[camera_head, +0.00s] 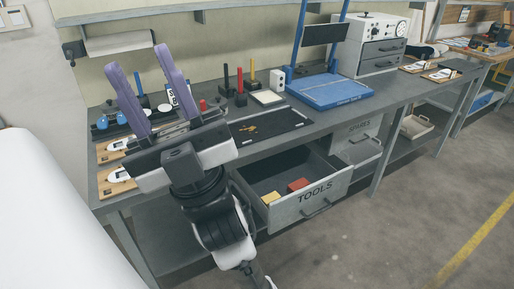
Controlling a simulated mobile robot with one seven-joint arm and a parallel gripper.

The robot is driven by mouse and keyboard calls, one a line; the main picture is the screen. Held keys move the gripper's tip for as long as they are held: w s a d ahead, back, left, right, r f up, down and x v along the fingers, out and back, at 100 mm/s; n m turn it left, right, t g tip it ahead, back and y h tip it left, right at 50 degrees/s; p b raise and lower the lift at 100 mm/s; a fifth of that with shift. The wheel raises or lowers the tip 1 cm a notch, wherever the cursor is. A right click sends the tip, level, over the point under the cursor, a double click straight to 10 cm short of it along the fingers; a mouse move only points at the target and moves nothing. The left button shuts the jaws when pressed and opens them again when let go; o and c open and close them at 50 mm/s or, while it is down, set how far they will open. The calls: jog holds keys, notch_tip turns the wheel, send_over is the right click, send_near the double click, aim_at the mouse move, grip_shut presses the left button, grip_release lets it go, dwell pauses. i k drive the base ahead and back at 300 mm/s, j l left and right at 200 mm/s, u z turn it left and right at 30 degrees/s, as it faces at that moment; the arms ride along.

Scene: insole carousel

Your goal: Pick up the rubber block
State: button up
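The drawer marked TOOLS (313,198) is pulled open below the bench. Inside it lie a yellow block (271,198) and a red block (298,184), side by side near its front wall. I cannot tell from this view which of them is the rubber block. My gripper (139,60) has two long purple fingers spread apart, pointing up and away over the left end of the bench. It looks empty, and is up and to the left of the drawer. My arm partly covers the bench in front of it.
The grey workbench (330,122) carries a dark mat (275,122) with small yellow items, a blue press base (330,91), several coloured posts and a grey cabinet (370,50). A drawer marked SPARES (357,140) is to the right. A white rounded surface (45,220) fills the left. The floor at right is clear.

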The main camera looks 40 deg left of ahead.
aim_at(269, 198)
jog(key=j+u, duration=0.3)
jog(key=j, duration=0.2)
jog(key=j+u, duration=0.25)
jog(key=j, duration=0.3)
jog(key=i, duration=0.5)
